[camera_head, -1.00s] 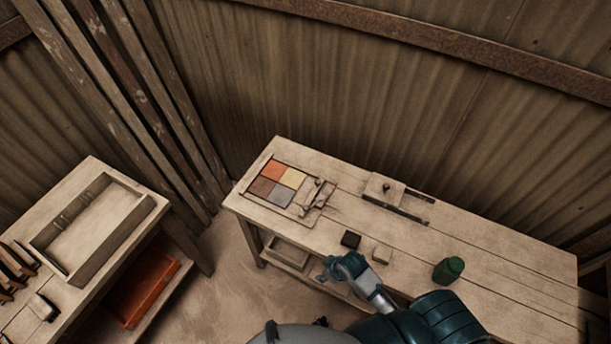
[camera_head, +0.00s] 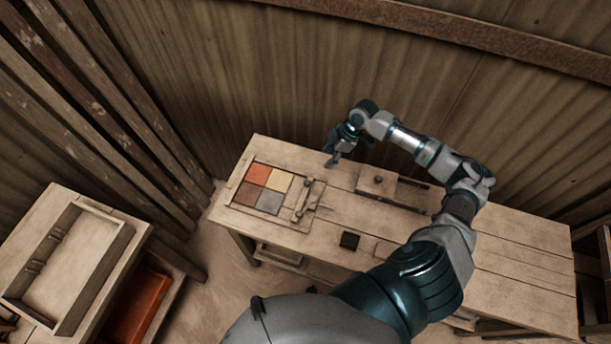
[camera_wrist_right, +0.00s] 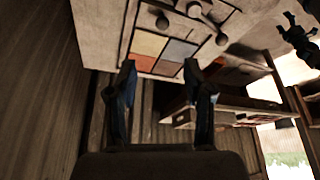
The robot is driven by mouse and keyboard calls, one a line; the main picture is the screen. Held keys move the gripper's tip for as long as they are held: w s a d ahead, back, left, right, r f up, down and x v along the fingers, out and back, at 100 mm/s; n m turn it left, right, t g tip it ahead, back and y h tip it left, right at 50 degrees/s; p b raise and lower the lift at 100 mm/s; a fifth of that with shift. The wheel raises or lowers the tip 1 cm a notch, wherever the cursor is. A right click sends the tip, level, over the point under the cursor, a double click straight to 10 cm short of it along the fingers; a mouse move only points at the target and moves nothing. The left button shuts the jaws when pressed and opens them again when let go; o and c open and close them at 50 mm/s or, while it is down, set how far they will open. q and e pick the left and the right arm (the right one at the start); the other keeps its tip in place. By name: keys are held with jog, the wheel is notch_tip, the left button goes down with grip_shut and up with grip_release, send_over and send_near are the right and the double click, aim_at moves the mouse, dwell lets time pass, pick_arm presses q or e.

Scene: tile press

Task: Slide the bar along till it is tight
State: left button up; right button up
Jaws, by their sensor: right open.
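The tile press (camera_head: 231,203) lies at the left of the bench, with orange, yellow, brown and grey tiles (camera_head: 262,188) in a square. A short bar (camera_head: 304,200) with dark knobs lies to the right of the tiles; a narrow strip seems to separate them. My right gripper (camera_head: 332,158) is open and empty above the bench's back edge, behind and right of the bar. In the right wrist view, its fingers (camera_wrist_right: 159,78) are spread, with the tiles (camera_wrist_right: 160,48) beyond them. A dark shape at that view's right edge may be my left gripper; its jaws are unclear.
A wooden block with a knob (camera_head: 377,182) sits by a slot right of the press. A dark block (camera_head: 349,240) lies near the front edge. A side table at left holds a shallow tray (camera_head: 119,239). The corrugated wall stands close behind the bench.

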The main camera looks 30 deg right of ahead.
send_near(309, 181)
jog(key=p+x, duration=0.1)
jog(key=x, duration=0.7)
jog(key=shift+a+f, duration=0.15)
jog(key=shift+a, duration=0.05)
jog(key=shift+a+f, duration=0.1)
jog(key=shift+f, duration=0.2)
pick_arm(q)
jog(key=shift+s+r, duration=0.6)
jog(key=shift+s, duration=0.2)
pick_arm(e)
jog(key=shift+w+f, duration=0.1)
jog(key=shift+f, duration=0.2)
